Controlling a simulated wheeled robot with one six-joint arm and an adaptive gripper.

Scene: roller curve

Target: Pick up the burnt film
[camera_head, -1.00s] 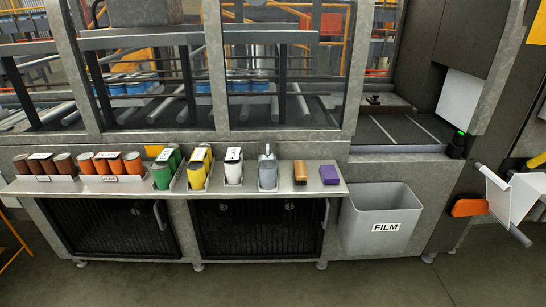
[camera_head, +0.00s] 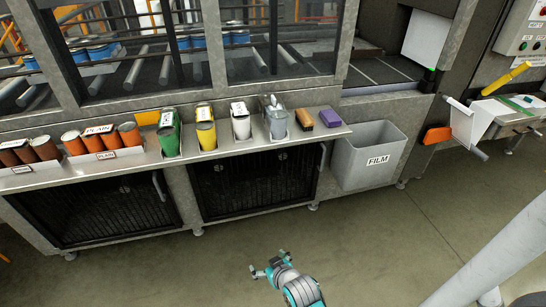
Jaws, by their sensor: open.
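I cannot make out any piece that is clearly burnt film. A white sheet (camera_head: 468,122) hangs over a roller at the right, beside an orange paddle-shaped part. A grey bin labelled FILM (camera_head: 345,152) stands on the floor at the right end of the shelf; little of its inside shows. My gripper (camera_head: 265,264) is at the bottom centre, over bare floor, open and apart from everything. Nothing shows between its fingers.
A metal shelf (camera_head: 225,148) holds brown and orange cans, green, yellow, white and grey containers, a brown block and a purple block (camera_head: 329,118). A control box (camera_head: 524,30) and small table (camera_head: 510,112) stand at right. The floor in front is clear.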

